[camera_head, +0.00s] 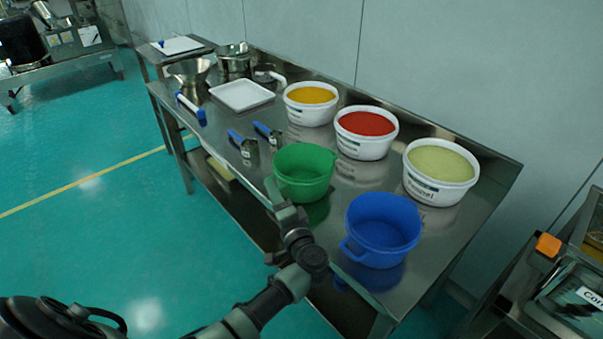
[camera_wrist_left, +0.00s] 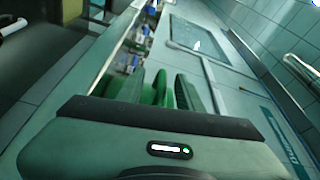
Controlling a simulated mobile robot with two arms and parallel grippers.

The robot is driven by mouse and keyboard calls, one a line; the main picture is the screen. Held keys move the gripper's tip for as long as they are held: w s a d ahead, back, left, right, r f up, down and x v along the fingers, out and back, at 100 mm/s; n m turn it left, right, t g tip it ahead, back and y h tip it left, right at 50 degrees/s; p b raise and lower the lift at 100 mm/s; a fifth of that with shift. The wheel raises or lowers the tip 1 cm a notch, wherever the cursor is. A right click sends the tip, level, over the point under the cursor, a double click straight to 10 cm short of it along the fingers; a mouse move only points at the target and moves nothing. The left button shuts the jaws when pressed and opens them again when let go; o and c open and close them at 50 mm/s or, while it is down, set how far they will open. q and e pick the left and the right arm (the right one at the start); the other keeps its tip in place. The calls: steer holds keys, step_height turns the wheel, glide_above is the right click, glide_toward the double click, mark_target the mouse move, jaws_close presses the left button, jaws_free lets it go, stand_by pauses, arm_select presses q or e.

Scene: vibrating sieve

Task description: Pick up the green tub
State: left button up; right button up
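The green tub (camera_head: 304,172) stands upright on the steel table, near its front edge, in the head view. It looks empty. My left gripper (camera_head: 274,190) is at the tub's near left side, close against its wall. In the left wrist view green upright shapes (camera_wrist_left: 161,88) show just beyond the gripper body, and I cannot clearly separate fingers from tub there. Whether the fingers are closed on the rim or handle is hidden. My right gripper is not in view.
A blue tub (camera_head: 382,231) stands right of the green one. White tubs with yellow (camera_head: 311,104), red (camera_head: 366,132) and pale green (camera_head: 440,172) contents stand behind. Blue-handled tools (camera_head: 243,143), a white tray (camera_head: 241,95) and metal sieve parts (camera_head: 190,72) lie further left.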

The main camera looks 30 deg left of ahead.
arm_select(q)
steer(key=x, duration=0.6)
steer(key=shift+w+a+r, duration=0.15)
steer(key=shift+r, duration=0.05)
jaws_close()
stand_by(1.2)
